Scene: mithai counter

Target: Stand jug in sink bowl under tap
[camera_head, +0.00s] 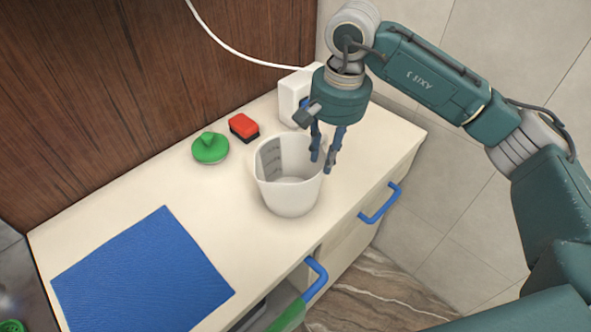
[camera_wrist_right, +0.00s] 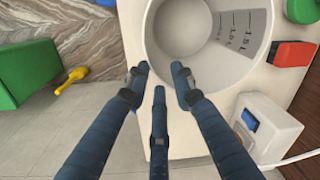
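A white jug (camera_head: 288,192) with grey volume marks inside stands upright and empty on the cream counter. It also fills the top middle of the right wrist view (camera_wrist_right: 160,50). My right gripper (camera_head: 323,160) is at the jug's right rim, pointing down. In the wrist view its fingertips (camera_wrist_right: 160,78) are spread apart beside and overlapping the near rim. It looks open; whether a finger touches the jug I cannot tell. No handle of the jug shows. My left gripper is out of view. I cannot make out the sink bowl or tap in either view.
A green knobbed object (camera_head: 210,148), a red block (camera_head: 244,126) and a white box (camera_head: 293,96) stand behind the jug. A blue mat (camera_head: 143,272) lies at the left. Blue drawer handles (camera_head: 380,204) stick out in front. A dark surface (camera_head: 20,275) begins at far left.

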